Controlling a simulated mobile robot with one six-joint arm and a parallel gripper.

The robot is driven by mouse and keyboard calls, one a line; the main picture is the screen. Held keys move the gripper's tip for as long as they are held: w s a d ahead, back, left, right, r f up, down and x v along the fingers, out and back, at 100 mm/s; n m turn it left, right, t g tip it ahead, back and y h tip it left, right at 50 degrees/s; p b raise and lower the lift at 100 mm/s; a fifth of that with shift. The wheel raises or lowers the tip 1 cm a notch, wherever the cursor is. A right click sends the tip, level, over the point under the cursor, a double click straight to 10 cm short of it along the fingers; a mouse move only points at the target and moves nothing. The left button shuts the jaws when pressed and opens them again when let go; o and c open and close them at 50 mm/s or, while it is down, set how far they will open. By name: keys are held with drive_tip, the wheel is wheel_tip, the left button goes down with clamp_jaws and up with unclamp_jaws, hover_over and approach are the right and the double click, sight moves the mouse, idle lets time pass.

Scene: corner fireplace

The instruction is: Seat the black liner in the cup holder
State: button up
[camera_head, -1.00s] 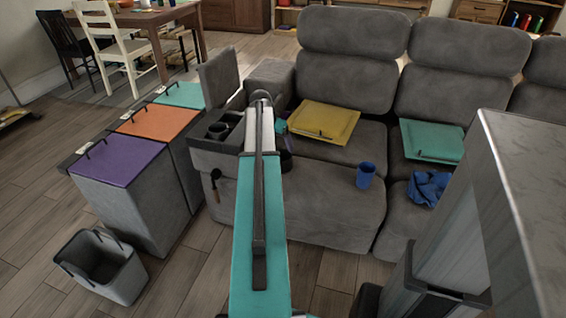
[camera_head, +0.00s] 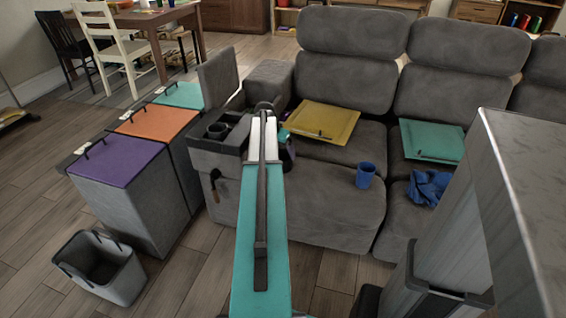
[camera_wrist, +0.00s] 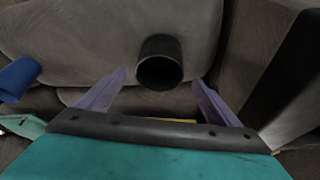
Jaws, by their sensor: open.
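The black liner (camera_wrist: 160,63) is a dark hollow cup shape by the grey sofa cushion in the wrist view. Its round opening faces the camera. My gripper (camera_wrist: 159,78) has its two purple fingers spread wide, one to each side of the liner, with gaps between. I cannot tell how deep the fingers reach along it. In the head view my arm hides most of my gripper (camera_head: 288,150), and I cannot make out the liner there. The cup holder (camera_head: 217,130) is in the grey sofa console, left of my arm, with a dark round recess showing.
A blue cup (camera_head: 365,175) and a crumpled blue cloth (camera_head: 428,187) lie on the seats. A yellow tray (camera_head: 325,120) and a teal tray (camera_head: 433,141) rest further back. The console's raised lid (camera_head: 219,77) stands behind the cup holder. Lidded bins (camera_head: 120,160) stand at left.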

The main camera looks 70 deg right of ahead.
drive_tip(key=shift+x, duration=1.5)
drive_tip(key=c, duration=1.6)
drive_tip(key=shift+r, duration=0.15)
drive_tip(key=shift+r, duration=0.4)
drive_tip(key=w+a+r, duration=0.1)
drive_tip(key=a, duration=0.4)
drive_tip(key=w+a+r, duration=0.1)
drive_tip(key=a, duration=0.4)
drive_tip(key=w+a+r+p, duration=0.1)
drive_tip(key=w+a+r, duration=0.1)
drive_tip(key=a, duration=0.3)
drive_tip(key=shift+w+a, duration=0.1)
drive_tip(key=shift+a, duration=0.2)
